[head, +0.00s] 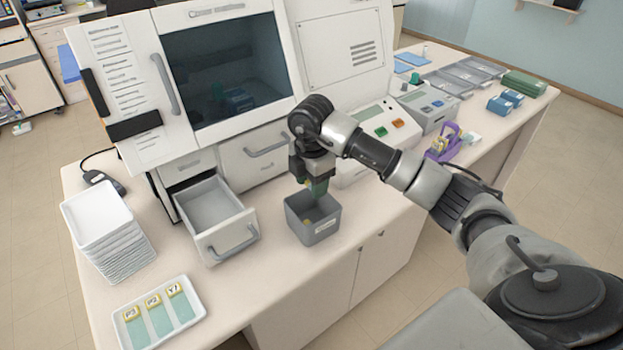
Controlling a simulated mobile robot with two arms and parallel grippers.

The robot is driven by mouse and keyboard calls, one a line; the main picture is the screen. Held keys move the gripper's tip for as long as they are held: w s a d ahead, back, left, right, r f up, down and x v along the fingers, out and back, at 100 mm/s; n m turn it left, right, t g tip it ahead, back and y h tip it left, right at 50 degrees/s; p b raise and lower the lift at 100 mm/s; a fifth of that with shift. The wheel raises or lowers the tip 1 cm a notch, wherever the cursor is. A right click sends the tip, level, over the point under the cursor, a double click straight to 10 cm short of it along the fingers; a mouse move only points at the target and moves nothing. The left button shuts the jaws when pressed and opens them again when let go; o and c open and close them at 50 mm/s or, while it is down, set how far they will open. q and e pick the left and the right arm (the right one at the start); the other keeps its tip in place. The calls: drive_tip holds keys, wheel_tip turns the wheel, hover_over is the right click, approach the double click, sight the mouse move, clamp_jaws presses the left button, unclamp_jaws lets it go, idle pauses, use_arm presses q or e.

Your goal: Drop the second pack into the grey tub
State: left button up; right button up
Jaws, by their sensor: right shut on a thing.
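The grey tub (303,234) stands on the bench in front of the white machine, with a small label on its front wall. My right gripper (315,180) points down over the tub, shut on a small green pack (319,188). The pack is just above or at the level of the tub's rim; I cannot tell exactly. My left gripper is not in view.
An open, empty-looking drawer (222,238) juts out left of the tub. A stack of white trays (97,212) and a tray with labelled slides (187,291) are further left. A purple rack (443,142) and blue boxes (500,106) stand to the right.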

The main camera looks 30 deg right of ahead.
drive_tip(key=shift+f+b, duration=0.85)
drive_tip(key=shift+f, duration=0.75)
drive_tip(key=o, duration=1)
drive_tip(key=shift+r, duration=0.6)
wheel_tip(320, 180, up, 8)
drive_tip(key=shift+r+b, duration=0.1)
drive_tip(key=shift+b, duration=0.45)
drive_tip(key=shift+r, duration=0.75)
drive_tip(key=shift+s+f, duration=0.1)
